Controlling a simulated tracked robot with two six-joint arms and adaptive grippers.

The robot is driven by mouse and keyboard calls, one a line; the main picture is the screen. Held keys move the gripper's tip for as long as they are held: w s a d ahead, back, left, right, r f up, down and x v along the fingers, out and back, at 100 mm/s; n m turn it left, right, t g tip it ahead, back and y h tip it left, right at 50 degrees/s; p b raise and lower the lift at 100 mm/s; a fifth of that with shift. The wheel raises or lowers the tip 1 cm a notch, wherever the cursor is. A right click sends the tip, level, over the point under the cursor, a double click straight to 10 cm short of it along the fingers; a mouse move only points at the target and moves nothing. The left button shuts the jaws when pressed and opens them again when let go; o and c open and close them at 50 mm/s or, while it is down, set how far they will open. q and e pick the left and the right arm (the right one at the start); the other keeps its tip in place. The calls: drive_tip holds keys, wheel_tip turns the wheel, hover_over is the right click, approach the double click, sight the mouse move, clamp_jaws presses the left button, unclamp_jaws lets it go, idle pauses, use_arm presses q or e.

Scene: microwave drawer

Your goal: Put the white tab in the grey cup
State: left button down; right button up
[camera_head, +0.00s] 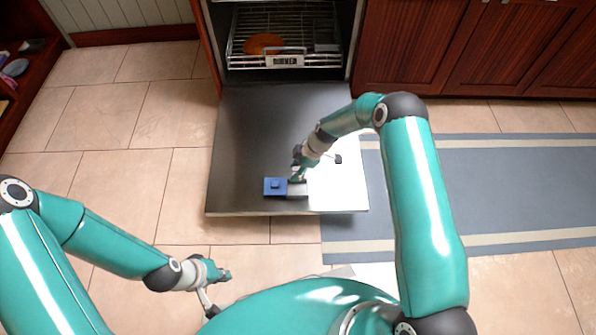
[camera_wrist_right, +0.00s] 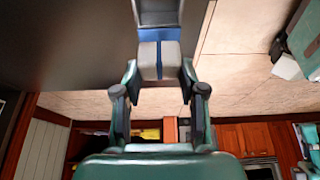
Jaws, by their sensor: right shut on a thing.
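In the right wrist view, my right gripper (camera_wrist_right: 158,82) is shut on a pale block with a blue stripe, the white tab (camera_wrist_right: 147,62). Behind the tab are a blue band and a grey piece, probably the grey cup (camera_wrist_right: 158,10); I cannot tell whether the tab touches it. In the head view the tab is not clear. My left gripper (camera_head: 217,286) is open and empty over the floor.
The lowered door (camera_head: 240,140) is dark, with bright glare at its right. A small dark piece (camera_head: 338,159) sits on it. Behind are a wire rack (camera_head: 290,37) and an orange plate (camera_head: 263,43). A blue-grey rug (camera_head: 510,190) lies at the right.

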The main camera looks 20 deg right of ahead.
drive_tip(key=shift+f+b, duration=1.5)
drive_tip(key=shift+f, duration=1.6)
drive_tip(key=shift+f+b, duration=1.35)
drive_tip(key=shift+b, duration=0.05)
drive_tip(key=o, duration=0.9)
drive_tip(key=shift+r+p, duration=1.8)
drive_tip(key=shift+r, duration=2.25)
